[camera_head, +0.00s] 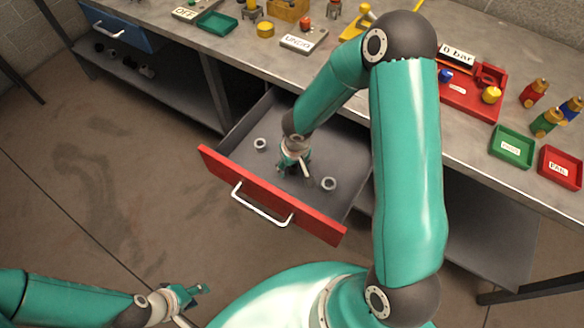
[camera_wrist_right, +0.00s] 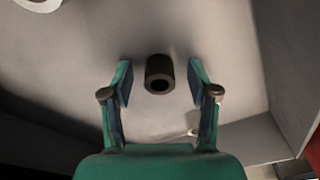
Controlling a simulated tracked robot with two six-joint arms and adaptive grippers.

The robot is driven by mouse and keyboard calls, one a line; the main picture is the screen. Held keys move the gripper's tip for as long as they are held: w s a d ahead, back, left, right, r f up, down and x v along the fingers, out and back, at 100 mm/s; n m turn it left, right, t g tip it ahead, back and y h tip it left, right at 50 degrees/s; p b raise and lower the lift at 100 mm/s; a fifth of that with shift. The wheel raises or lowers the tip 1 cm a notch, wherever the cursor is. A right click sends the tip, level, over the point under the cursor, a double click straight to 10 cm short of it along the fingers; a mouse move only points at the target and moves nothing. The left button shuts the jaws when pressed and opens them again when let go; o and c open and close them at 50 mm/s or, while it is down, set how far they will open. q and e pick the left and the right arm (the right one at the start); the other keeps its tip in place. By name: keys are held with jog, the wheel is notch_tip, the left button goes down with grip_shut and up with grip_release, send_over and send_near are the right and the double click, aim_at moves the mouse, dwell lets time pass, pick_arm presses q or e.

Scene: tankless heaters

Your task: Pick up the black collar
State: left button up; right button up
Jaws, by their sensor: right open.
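The black collar (camera_wrist_right: 159,73), a short dark tube with a hole through it, lies on the drawer floor in the right wrist view. My right gripper (camera_wrist_right: 160,84) is open, with one finger on each side of the collar and a gap to both. In the head view my right gripper (camera_head: 294,166) points down into the open drawer (camera_head: 225,152), and the collar cannot be made out beneath it. My left gripper (camera_head: 194,292) is at the lower left, away from the drawer; its finger opening is unclear.
One grey ring (camera_head: 260,144) lies left of the right gripper in the drawer and another (camera_head: 329,183) lies to its right. The drawer has a red front (camera_head: 270,200) with a metal handle (camera_head: 262,208). The workbench (camera_head: 345,75) above carries trays, bottles and signs.

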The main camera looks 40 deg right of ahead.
grip_shut()
dwell(0.3)
jog(key=shift+r, duration=0.2)
